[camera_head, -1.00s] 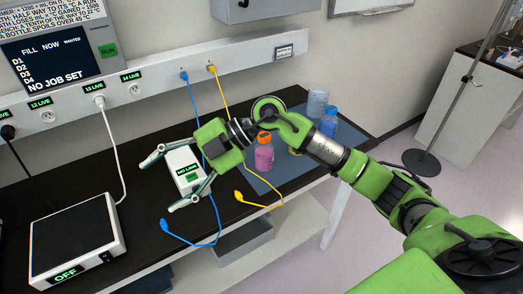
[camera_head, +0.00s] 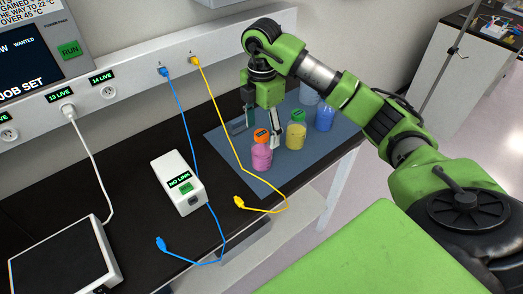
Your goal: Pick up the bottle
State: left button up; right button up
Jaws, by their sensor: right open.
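Several bottles stand upright on a blue-grey mat (camera_head: 222,138) at the right end of the dark bench. The pink bottle (camera_head: 261,159) has an orange cap and stands nearest. The yellow bottle (camera_head: 296,137) has a green cap and is just right of it. The blue bottle (camera_head: 325,119) is farther right, and a pale bottle (camera_head: 309,96) behind is partly hidden by my arm. My right gripper (camera_head: 257,135) points down, open, just behind the pink bottle, with one finger between the pink and yellow bottles. Whether it touches either is unclear. My left gripper is not in view.
A white NO LINK box (camera_head: 178,183) lies left of the mat. A blue cable (camera_head: 193,150) and a yellow cable (camera_head: 222,115) hang from the wall strip onto the bench, the yellow one crossing the mat. A white device (camera_head: 62,262) is at front left.

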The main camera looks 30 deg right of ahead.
aim_at(262, 149)
jog(key=f, duration=0.2)
jog(key=shift+w+f, duration=0.3)
jog(key=shift+s+f+p, duration=0.2)
jog(key=shift+f+p, duration=0.55)
jog(key=shift+p, duration=0.15)
notch_tip(262, 149, down, 4)
jog(key=shift+r+p, duration=0.25)
jog(key=shift+p, duration=0.6)
jog(key=shift+f, duration=0.3)
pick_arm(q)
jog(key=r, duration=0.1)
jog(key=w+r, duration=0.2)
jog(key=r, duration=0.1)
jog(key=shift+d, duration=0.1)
pick_arm(e)
jog(key=c, duration=1.4)
